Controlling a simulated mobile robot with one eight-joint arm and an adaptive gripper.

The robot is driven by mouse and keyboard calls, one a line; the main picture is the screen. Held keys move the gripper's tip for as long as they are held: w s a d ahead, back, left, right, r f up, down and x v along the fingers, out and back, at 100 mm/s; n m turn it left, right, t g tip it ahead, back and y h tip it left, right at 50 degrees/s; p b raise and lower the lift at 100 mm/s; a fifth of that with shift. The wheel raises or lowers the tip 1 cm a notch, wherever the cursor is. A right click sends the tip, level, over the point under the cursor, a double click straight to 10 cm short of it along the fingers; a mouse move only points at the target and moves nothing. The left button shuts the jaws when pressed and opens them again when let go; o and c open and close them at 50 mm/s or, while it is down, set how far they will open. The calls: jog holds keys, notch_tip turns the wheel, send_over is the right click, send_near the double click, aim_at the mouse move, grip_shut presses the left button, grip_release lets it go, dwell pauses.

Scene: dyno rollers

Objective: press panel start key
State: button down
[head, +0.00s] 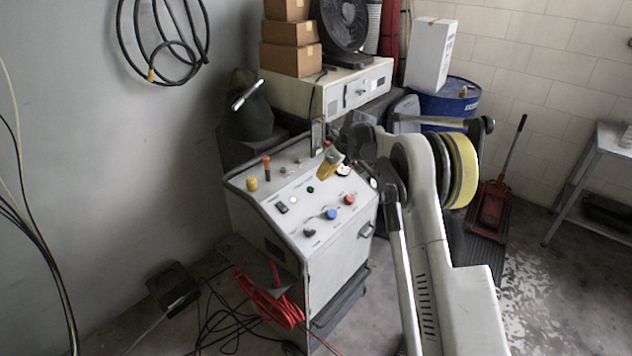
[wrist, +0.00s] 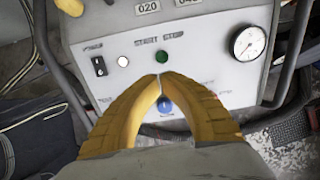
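The control panel (head: 315,215) is the sloped top of a white cabinet. In the wrist view the panel face (wrist: 210,70) carries a green round button (wrist: 162,57) under lettering that looks like START and STOP. The green button (head: 310,189) also shows in the head view. My gripper (wrist: 161,77) has its yellow fingers brought together at the tips, with nothing seen held. In the wrist view the tips appear just below the green button; contact cannot be told. In the head view my gripper (head: 325,176) is over the panel's upper part.
A blue knob (wrist: 165,105) shows between my fingers. A white button (wrist: 122,61), a black switch (wrist: 98,66) and a dial gauge (wrist: 249,43) flank the green button. A red button (head: 349,199) sits near the panel's right edge. Boxes (head: 290,45) stand behind.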

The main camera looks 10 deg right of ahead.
jog(key=shift+v, duration=1.45)
jog(key=shift+a, duration=0.1)
